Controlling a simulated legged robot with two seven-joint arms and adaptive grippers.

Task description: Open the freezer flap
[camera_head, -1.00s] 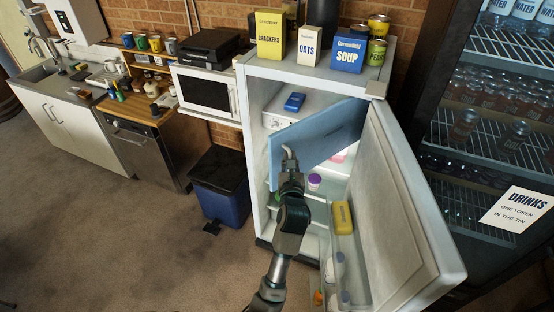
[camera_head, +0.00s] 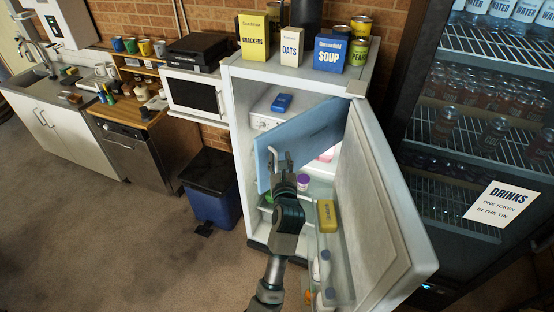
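The freezer flap (camera_head: 305,130) is a pale blue panel in the upper part of the white fridge (camera_head: 300,72). Whether a finger touches the flap I cannot tell. The gripper and wrist hide part of the flap's lower edge and the shelves below. My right gripper is not in view.
The fridge door (camera_head: 375,210) stands wide open to the right, with a yellow box (camera_head: 327,216) in its rack. Boxes and cans stand on the fridge top. A blue bin (camera_head: 212,200) is at the left, and a drinks cooler (camera_head: 480,150) at the right. The carpet at front left is clear.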

